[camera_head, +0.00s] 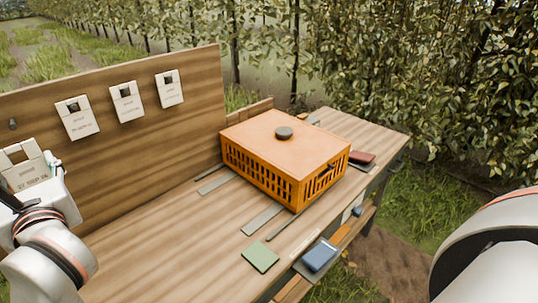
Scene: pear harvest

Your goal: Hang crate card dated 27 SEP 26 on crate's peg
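A white crate card (28,178) is at the left edge of the head view, and its print looks like 27 SEP 26. My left gripper (52,166) is at the card's right edge and appears shut on it, holding it upright in front of the wooden board. The orange slatted crate (262,177) stands on the bench with its lid on and a dark round knob (284,133) on top. A small dark fitting (326,171) shows on the crate's right end; I cannot tell whether it is the peg. My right arm shows at lower right, its gripper out of view.
Three other cards (77,118) hang on the board (150,135), beside a bare peg (13,124). The bench's left front is clear.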

